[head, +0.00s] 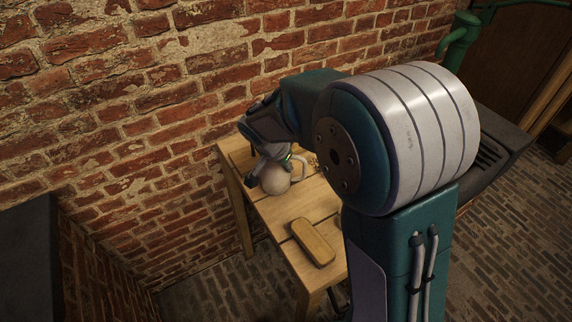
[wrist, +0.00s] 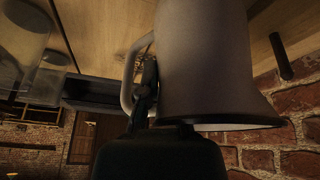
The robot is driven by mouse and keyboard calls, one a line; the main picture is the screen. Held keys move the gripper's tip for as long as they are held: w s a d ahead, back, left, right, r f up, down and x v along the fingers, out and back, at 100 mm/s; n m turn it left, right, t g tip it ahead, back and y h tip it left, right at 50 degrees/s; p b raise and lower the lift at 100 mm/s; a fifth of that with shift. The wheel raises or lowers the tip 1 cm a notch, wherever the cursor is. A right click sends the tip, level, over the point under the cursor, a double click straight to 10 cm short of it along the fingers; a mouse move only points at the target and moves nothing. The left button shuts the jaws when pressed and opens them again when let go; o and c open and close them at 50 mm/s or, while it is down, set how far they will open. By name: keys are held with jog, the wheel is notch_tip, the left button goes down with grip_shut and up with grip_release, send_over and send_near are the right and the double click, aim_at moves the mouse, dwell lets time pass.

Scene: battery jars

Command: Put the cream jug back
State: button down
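The cream jug (head: 275,181) is a pale, rounded vessel at the far end of the wooden table in the head view. In the wrist view the jug (wrist: 203,65) fills the middle, greyish, with a flared edge and a loop handle (wrist: 128,82) at its left. My gripper (head: 268,168) is at the jug. In the wrist view my gripper's dark fingers (wrist: 147,88) are close together at the handle and look shut on it. The arm and wrist hide part of the jug in the head view. I cannot tell if the jug touches the table.
A wooden block (head: 312,242) lies on the near part of the wooden table (head: 273,213). Large glass jars (wrist: 22,45) stand at the left in the wrist view, which is upside down. A brick wall (head: 140,120) runs close behind the table. Table around the block is bare.

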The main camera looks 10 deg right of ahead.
jog(key=c, duration=0.8)
grip_release()
jog(key=shift+f, duration=0.1)
jog(key=v, duration=1.2)
jog(key=s+d+r+n+t+y, duration=0.1)
jog(key=s+d+n, duration=0.3)
jog(key=s, duration=0.6)
jog(key=s+d+r+n+t+y, duration=0.1)
jog(key=s+d+r+n+y, duration=0.1)
jog(key=s+d, duration=0.5)
jog(key=s+r+n, duration=0.1)
jog(key=s+n, duration=0.1)
jog(key=s, duration=0.2)
jog(key=shift+n+t, duration=0.4)
jog(key=shift+w+d, duration=0.1)
jog(key=shift+d, duration=0.05)
